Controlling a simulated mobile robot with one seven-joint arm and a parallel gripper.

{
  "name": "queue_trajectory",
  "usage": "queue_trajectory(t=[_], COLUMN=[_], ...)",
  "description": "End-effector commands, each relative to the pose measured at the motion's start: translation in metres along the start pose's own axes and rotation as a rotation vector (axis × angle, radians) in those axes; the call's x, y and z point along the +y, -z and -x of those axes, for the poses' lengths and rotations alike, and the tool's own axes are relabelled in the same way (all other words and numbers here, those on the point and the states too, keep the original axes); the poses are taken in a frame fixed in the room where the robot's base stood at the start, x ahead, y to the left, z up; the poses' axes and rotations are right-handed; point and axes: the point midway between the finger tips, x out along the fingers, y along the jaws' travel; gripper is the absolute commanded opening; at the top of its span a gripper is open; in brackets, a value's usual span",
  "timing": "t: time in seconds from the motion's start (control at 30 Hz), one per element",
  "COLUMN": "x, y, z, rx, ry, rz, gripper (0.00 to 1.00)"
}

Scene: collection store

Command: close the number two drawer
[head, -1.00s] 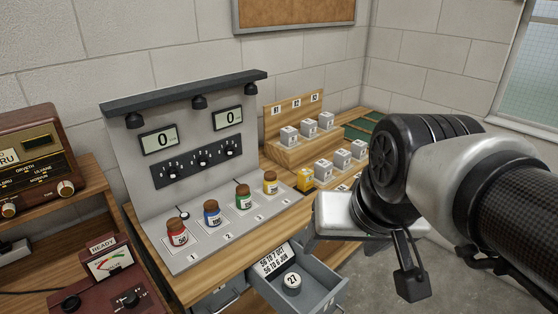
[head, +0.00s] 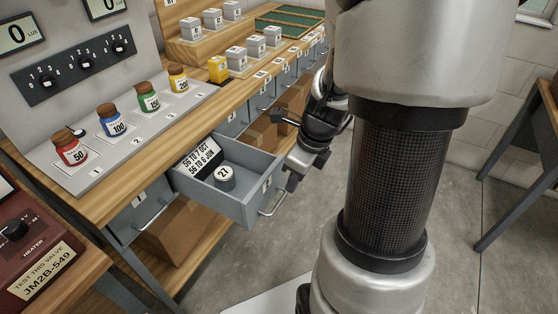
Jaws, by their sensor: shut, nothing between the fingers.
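The number two drawer (head: 240,207) is a grey drawer, pulled open, second from the left under the bench. Its front faces right with a bar handle (head: 274,203) and a label too oblique to read surely. My gripper (head: 292,184) is shut and empty, pointing down close to the drawer front's far end, above and behind the handle. I cannot tell whether it touches the drawer.
A shut drawer (head: 137,214) sits to the left, and more shut drawers run to the right. Colored jars stand on the grey panel (head: 178,103) above. Cardboard boxes (head: 178,231) lie underneath. My arm hides the right-middle; bare floor (head: 285,245) lies before the drawer.

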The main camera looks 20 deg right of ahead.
Motion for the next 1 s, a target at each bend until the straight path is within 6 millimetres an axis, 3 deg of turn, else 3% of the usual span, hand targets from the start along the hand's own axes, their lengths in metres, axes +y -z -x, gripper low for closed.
queue_trajectory(t=[0.03, 0.3, 0.4, 0.53, 1.0], x=[0.001, 0.001, 0.000, 0.001, 0.001], y=[0.002, 0.002, -0.019, -0.032, -0.039], z=[-0.018, -0.074, -0.071, -0.074, -0.075], rx=[0.002, 0.002, -0.001, 0.000, 0.000], ry=[-0.003, -0.003, 0.001, 0.000, 0.000], rz=[0.000, 0.001, 0.010, 0.008, 0.004], gripper=[0.00, 0.00, 0.00, 0.00, 0.00])
